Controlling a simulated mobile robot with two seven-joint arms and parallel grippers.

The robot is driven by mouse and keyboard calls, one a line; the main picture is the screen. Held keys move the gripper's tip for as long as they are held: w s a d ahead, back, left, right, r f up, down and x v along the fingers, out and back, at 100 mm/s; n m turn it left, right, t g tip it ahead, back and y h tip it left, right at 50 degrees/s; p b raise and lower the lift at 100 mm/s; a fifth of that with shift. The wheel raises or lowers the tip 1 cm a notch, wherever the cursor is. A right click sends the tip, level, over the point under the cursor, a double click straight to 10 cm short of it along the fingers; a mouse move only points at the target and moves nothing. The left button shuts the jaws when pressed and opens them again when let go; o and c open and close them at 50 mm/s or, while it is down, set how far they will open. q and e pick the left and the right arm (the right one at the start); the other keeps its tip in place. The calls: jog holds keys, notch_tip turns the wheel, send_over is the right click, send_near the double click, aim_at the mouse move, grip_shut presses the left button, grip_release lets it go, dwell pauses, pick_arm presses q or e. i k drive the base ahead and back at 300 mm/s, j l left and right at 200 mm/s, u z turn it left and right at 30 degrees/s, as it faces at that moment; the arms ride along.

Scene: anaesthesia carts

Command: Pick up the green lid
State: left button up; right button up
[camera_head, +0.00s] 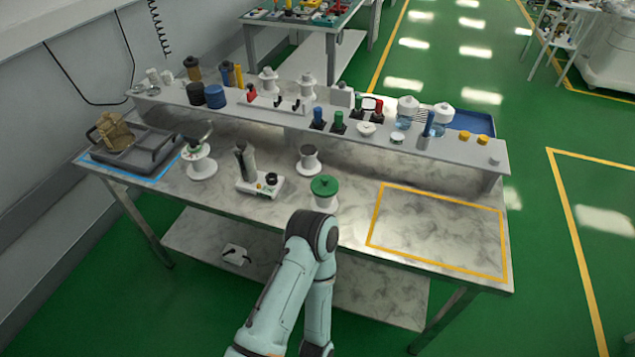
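The green lid (325,185) is round with a small knob on top. It sits on a white round container (326,204) near the front edge of the marble-topped table, at the middle of the head view. One of my arms rises from the bottom of the view, and its bent joint is just in front of and below the container. I cannot tell which arm it is. No gripper fingers show for either arm, and nothing is seen touching the lid.
Left of the lid stand a white device (262,186), a dark-topped white container (309,160) and a white stand (200,165). A grey tray (150,150) is far left. A crowded raised shelf (290,118) runs behind. The yellow-outlined area (440,228) at right is clear.

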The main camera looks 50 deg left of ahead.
aim_at(323, 185)
jog(key=k+j+u, duration=0.1)
jog(key=u, duration=1.3)
jog(key=j, duration=0.1)
